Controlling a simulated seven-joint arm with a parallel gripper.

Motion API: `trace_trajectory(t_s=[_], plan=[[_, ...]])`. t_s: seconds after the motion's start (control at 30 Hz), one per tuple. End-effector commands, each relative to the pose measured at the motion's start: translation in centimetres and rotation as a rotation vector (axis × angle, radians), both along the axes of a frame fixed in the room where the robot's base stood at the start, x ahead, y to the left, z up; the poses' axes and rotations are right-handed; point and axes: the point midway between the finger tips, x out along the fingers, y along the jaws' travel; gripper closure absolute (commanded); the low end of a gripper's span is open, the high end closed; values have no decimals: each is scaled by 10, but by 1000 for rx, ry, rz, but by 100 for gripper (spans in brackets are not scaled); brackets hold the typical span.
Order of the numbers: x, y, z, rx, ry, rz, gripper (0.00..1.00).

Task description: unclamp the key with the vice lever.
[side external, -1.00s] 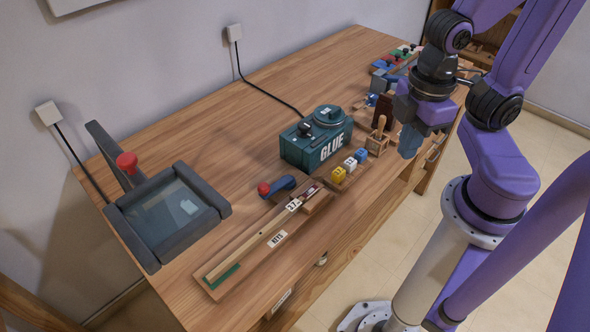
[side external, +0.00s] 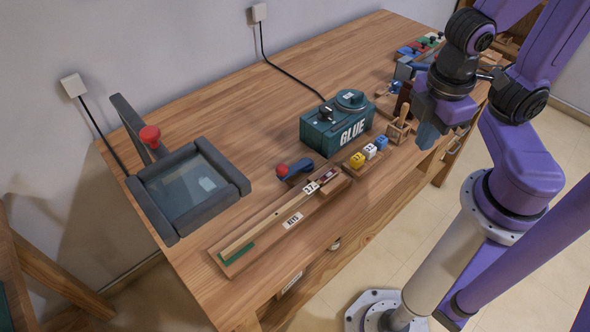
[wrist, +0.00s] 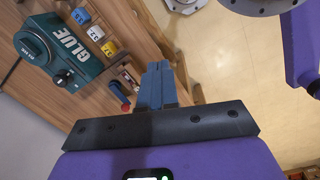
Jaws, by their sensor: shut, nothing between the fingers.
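A long pale wooden key (side external: 268,223) marked 37 lies along a wooden tray labelled KEYS on the workbench. A short blue lever (side external: 299,168) with a red ball knob (side external: 282,170) sits beside the tray's right end; it looks like the vice lever. The knob also shows in the wrist view (wrist: 125,107), beside my fingers. My gripper (side external: 427,136) is shut and empty, above the bench's front edge and well right of the lever. Its blue fingers (wrist: 155,84) are together in the wrist view. Whether the key is clamped cannot be told.
A green GLUE box (side external: 337,123) stands behind the lever. Yellow, white and blue cubes (side external: 369,152) sit in a row to its front. A dark framed glass press (side external: 190,188) with a red-knobbed arm stands at the left. Bare bench lies behind the glue box.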

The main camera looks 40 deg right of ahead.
Motion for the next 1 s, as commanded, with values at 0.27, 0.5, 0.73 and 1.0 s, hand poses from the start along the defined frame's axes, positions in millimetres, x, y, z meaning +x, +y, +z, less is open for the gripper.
trace_trajectory(t_s=[0.27, 0.5, 0.73, 1.0], plan=[[24, 1, -36, -324, -87, 284, 100], [49, 13, -57, -574, -202, 567, 100], [68, 38, -74, -778, -333, 863, 100], [80, 81, -95, -971, -495, 1235, 100]])
